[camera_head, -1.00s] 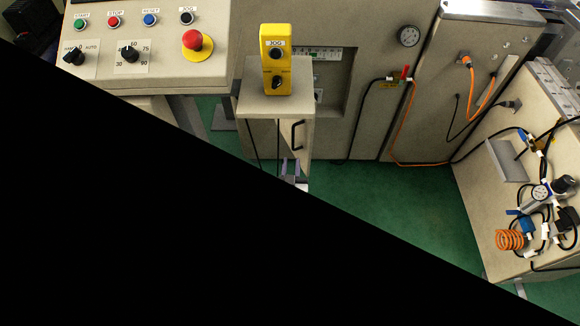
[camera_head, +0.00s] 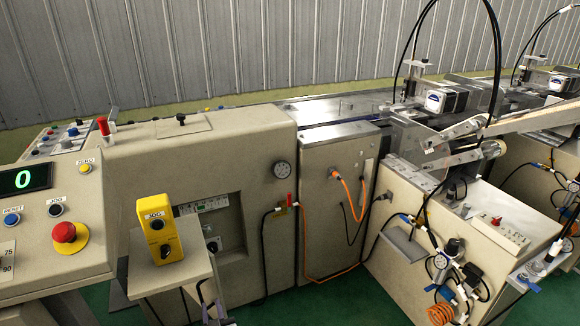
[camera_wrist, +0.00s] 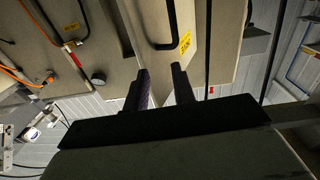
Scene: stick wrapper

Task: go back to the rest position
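My gripper (camera_wrist: 160,77) shows in the wrist view as two dark fingers standing apart, with nothing held between them. In the head view only a small part of my gripper (camera_head: 208,293) shows at the bottom edge, just below the small stand (camera_head: 185,265) that carries the yellow JOG box (camera_head: 158,230). Most of my arm is out of the head view.
The control console (camera_head: 50,235) with a red emergency button (camera_head: 64,232) stands at the left. The beige machine (camera_head: 200,165) runs across the middle. A side cabinet with hoses and a gauge (camera_head: 453,247) is at the right. Green floor (camera_head: 340,303) is open at the bottom.

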